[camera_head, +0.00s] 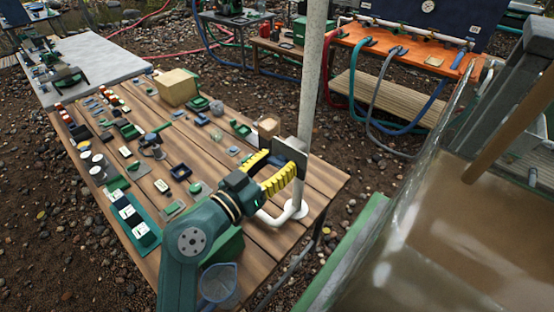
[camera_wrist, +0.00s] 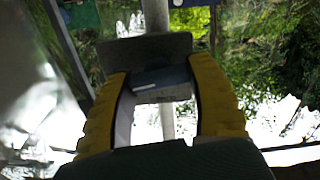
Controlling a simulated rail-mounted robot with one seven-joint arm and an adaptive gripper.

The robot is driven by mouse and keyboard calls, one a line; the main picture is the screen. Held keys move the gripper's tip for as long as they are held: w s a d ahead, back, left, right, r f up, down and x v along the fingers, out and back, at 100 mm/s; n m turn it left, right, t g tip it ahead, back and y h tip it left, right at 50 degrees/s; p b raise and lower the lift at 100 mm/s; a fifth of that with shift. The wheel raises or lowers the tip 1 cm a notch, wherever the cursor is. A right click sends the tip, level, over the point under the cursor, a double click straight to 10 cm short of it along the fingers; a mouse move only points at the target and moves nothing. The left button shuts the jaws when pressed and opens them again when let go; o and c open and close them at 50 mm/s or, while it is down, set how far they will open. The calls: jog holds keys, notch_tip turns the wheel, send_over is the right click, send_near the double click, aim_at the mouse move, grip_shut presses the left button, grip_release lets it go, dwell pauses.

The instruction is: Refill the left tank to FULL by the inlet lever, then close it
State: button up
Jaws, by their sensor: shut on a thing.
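My gripper (camera_head: 284,166), with yellow ribbed fingers, is over the right end of the wooden table. It is shut on a dark grey block (camera_head: 291,152) beside a pale upright post (camera_head: 313,90). In the wrist view the block (camera_wrist: 163,79) sits between the yellow fingers, with a flat dark plate (camera_wrist: 145,50) just beyond it. I cannot tell whether this block is the inlet lever. A clear-walled tank (camera_head: 462,90) with murky brown water stands at the right. I cannot tell whether it is the left tank, and no FULL mark is readable.
The wooden table (camera_head: 232,190) holds many small green, blue and black parts, a tan box (camera_head: 176,87) and a blue clear cup (camera_head: 217,283). A white curved pipe (camera_head: 270,219) is at the post's foot. An orange bench (camera_head: 400,49) with hoses stands behind.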

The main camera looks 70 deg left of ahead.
jog(key=n+p, duration=0.3)
jog(key=n, duration=0.3)
jog(key=shift+r+p, duration=0.1)
jog(key=shift+p, duration=0.3)
jog(key=n+p, duration=0.2)
jog(key=n, duration=0.2)
jog(key=shift+a+f, duration=0.1)
jog(key=shift+f, duration=0.1)
jog(key=shift+n, duration=0.4)
jog(key=o, duration=1.2)
jog(key=v, duration=1.2)
